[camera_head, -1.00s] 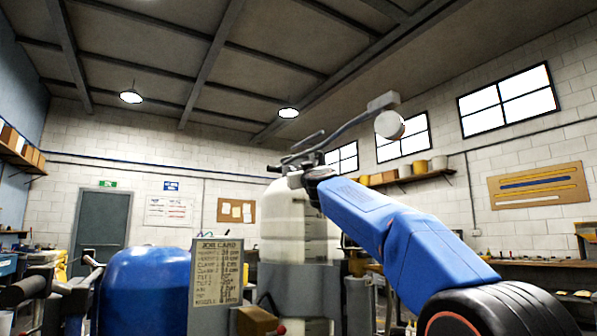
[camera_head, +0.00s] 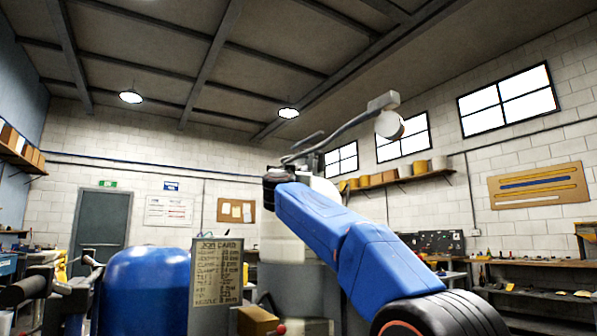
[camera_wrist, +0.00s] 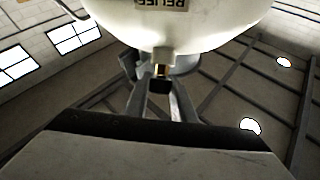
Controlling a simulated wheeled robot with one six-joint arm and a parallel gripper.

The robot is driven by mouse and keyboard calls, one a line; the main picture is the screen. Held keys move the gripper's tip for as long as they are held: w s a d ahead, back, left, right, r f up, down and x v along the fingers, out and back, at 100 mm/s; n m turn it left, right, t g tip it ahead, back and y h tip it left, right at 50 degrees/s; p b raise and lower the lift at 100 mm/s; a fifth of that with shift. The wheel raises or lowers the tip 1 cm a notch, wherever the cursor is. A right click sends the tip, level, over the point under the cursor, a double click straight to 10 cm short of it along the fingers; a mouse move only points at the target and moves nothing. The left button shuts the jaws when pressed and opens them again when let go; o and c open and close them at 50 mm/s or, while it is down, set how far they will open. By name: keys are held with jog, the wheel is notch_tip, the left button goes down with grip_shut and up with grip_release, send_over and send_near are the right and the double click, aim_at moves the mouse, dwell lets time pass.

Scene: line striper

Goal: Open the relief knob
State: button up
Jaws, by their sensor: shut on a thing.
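A white tank (camera_wrist: 175,22) fills the top of the wrist view, with a label (camera_wrist: 160,4) reading "RELIEF" upside down. Below the label a brass-coloured stem (camera_wrist: 161,70) comes out of the tank, with the small dark relief knob (camera_wrist: 159,86) at its end. My gripper (camera_wrist: 158,88) has its two grey fingers on either side of the knob and is shut on it. Finger contact is dim and partly hidden. In the head view the tank (camera_head: 285,240) stands behind my blue arm, which hides the knob and the fingers.
A blue rounded tank (camera_head: 145,290) and a job card (camera_head: 216,272) stand at the lower left. A hose with a grey block (camera_head: 383,101) rises above my arm. A workbench (camera_head: 530,290) runs along the right wall.

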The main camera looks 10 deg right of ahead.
dwell(0.5)
jog(key=o, duration=1)
jog(key=v, duration=1.7)
jog(key=shift+a+f, duration=0.1)
jog(key=shift+a, duration=0.15)
